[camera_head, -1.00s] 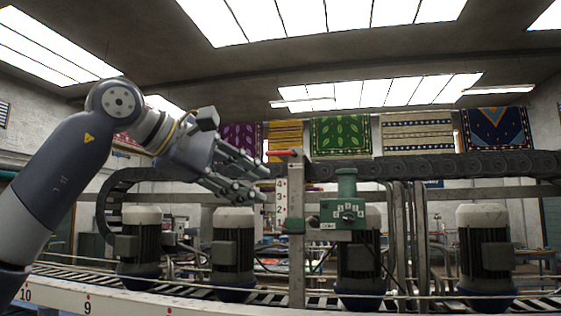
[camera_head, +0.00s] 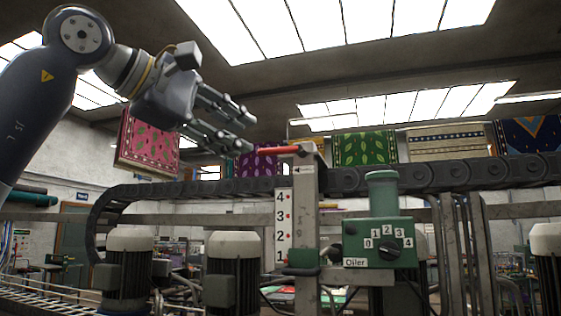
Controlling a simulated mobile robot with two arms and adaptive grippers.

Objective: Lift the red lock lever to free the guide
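The red lock lever (camera_head: 277,150) sticks out to the left, about level, from the top of a grey upright guide post (camera_head: 306,205). The post carries a white scale strip (camera_head: 283,225) numbered 1 to 4. My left gripper (camera_head: 250,133) is just left of and slightly above the lever's free end. Its fingers are spread apart with nothing seen between them. The lower finger ends close to the lever tip; I cannot tell whether they touch. My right gripper is not in view.
A green oiler box (camera_head: 378,243) with a 0 to 4 dial stands right of the post. Grey motors (camera_head: 233,268) stand below. Rugs (camera_head: 365,149) hang behind. The space above the lever is clear.

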